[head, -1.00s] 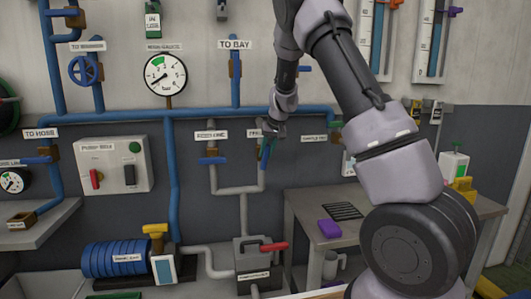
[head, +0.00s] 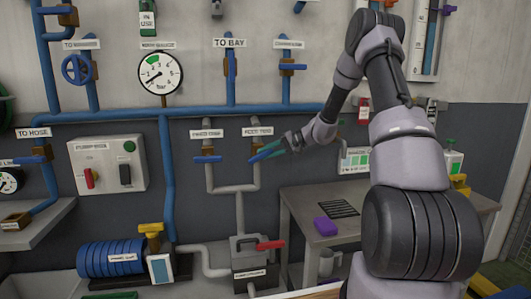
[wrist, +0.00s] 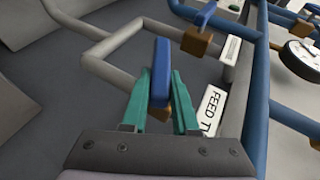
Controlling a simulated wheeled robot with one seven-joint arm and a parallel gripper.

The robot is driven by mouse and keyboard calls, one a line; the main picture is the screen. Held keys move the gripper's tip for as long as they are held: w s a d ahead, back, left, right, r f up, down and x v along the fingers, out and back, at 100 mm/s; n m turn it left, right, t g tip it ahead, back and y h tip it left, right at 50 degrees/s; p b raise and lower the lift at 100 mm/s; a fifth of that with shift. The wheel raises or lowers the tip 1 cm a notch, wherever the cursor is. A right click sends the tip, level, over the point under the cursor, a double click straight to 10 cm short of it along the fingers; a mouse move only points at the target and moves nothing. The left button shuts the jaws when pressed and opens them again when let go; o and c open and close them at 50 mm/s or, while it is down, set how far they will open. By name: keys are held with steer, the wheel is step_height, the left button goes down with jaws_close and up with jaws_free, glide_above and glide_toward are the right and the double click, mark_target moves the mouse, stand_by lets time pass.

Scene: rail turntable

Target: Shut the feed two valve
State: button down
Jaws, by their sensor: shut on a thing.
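The feed two valve has a blue lever (head: 262,155) on a grey pipe branch, under its white label (head: 257,132) in the head view. The lever lies nearly crosswise to the upright pipe, its right end a little higher. My gripper (head: 284,147) is at the lever's right end. In the wrist view the blue lever (wrist: 160,72) stands between the teal fingers of my gripper (wrist: 160,88), which are shut on it. The brown valve body (wrist: 162,113) is partly hidden behind the fingers. The label (wrist: 212,110) is partly cut off by my gripper.
The feed one valve (head: 207,159) sits just left, its blue lever crosswise. A blue pipe (head: 200,117) runs above both. A pressure gauge (head: 160,78) and a pump control box (head: 107,166) are further left. A table (head: 335,205) with a purple block (head: 326,227) stands below right.

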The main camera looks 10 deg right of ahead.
steer(key=y, duration=0.2)
steer(key=f+m+t+y, duration=0.1)
steer(key=y, duration=0.1)
steer(key=shift+d+m+t+y, duration=0.2)
steer(key=shift+m+t+y, duration=0.1)
steer(key=shift+f, duration=0.1)
stand_by(0.4)
steer(key=c, duration=0.7)
jaws_free()
